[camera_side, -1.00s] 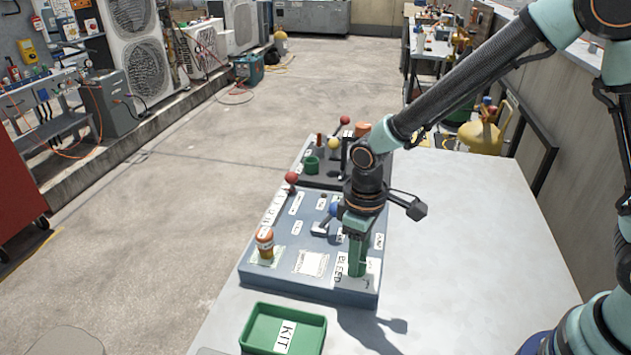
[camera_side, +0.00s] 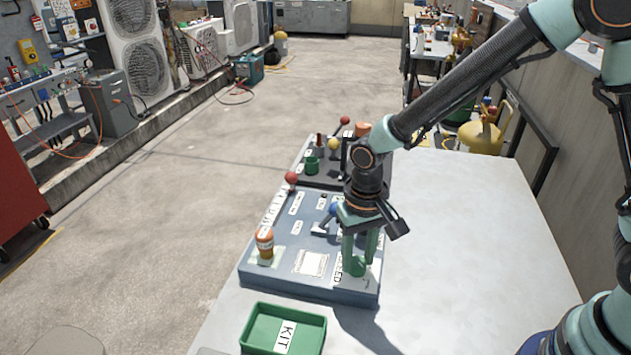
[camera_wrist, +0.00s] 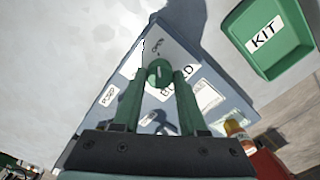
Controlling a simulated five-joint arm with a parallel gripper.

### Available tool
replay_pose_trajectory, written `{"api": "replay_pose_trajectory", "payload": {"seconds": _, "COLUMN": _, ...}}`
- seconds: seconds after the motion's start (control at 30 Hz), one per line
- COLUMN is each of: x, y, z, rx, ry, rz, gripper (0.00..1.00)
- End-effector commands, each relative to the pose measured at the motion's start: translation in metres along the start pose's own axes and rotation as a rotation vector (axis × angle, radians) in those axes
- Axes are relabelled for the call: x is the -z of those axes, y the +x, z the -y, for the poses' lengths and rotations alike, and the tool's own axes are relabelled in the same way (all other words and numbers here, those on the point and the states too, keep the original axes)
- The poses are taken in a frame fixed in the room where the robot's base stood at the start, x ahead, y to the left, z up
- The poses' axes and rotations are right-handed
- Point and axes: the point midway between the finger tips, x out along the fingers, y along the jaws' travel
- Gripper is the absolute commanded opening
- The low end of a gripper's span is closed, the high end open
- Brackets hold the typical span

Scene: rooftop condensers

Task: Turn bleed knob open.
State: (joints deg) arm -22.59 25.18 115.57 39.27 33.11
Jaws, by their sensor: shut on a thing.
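The bleed knob (camera_wrist: 159,72) is a small round green knob on the near right corner of the blue-grey panel (camera_side: 285,283), beside a white BLEED label. My gripper (camera_side: 357,260) points down at that corner. In the wrist view its two green fingers (camera_wrist: 158,78) stand on either side of the knob, shut on it. In the side view the green knob (camera_side: 354,267) shows low between the fingers, partly covered by them.
A green KIT tray (camera_side: 261,335) stands just in front of the panel. An orange-capped bottle (camera_side: 265,245), a red-ball lever (camera_side: 291,178) and a blue-handled lever (camera_side: 330,215) stand up from the panel. The tabletop to the right is clear.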

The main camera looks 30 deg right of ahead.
Motion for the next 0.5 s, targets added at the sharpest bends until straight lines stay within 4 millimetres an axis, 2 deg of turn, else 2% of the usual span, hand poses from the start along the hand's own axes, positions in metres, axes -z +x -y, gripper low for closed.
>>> {"api": "replay_pose_trajectory", "payload": {"seconds": 0.5, "x": 0.0004, "y": -0.0013, "z": 0.0002, "rx": 0.001, "ry": 0.029, "rz": -0.001, "gripper": 0.0}}
